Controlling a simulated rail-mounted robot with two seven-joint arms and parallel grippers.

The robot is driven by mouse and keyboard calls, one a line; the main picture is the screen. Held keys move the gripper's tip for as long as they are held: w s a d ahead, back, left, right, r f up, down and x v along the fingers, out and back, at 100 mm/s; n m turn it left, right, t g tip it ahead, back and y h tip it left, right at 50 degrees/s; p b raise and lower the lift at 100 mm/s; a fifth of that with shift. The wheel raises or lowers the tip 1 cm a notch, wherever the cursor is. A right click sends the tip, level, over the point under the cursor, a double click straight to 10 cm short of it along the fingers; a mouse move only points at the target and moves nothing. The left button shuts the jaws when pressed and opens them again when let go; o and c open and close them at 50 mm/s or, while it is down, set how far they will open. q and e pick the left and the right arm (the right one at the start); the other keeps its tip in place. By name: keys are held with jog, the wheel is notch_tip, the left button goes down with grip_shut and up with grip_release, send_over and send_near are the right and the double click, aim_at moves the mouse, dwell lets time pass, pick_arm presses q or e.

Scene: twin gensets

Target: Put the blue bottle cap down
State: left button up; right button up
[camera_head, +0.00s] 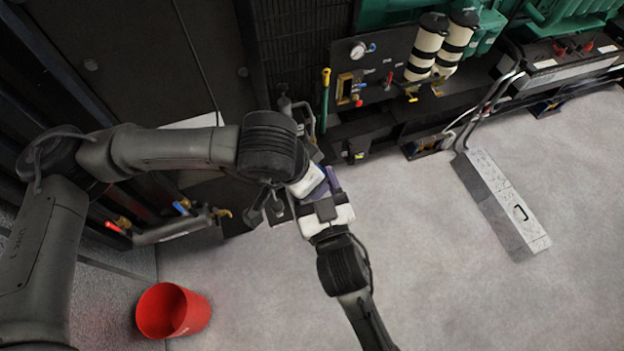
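My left arm comes in from the left and bends down at mid-picture. Its white-bodied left gripper (308,180) is close beside my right gripper (327,192), whose arm comes up from the bottom. Bluish-purple surfaces show between the two white gripper bodies. I cannot tell whether they are gripper fingers or the blue bottle cap. No blue bottle cap can be made out for certain. The fingertips overlap and are too small to show whether either gripper is open or shut.
A red bucket (172,310) stands on the grey floor at lower left. A long grey perforated box (508,205) lies on the floor at right. Genset equipment with striped filters (427,47) and a gauge (358,51) lines the back. The floor at lower right is clear.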

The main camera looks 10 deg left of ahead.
jog(key=o, duration=0.8)
jog(key=shift+s+a+r, duration=0.1)
jog(key=shift+s+a, duration=0.15)
jog(key=shift+a, duration=0.15)
jog(key=shift+c, duration=0.2)
jog(key=shift+o, duration=0.8)
jog(key=shift+d, duration=0.1)
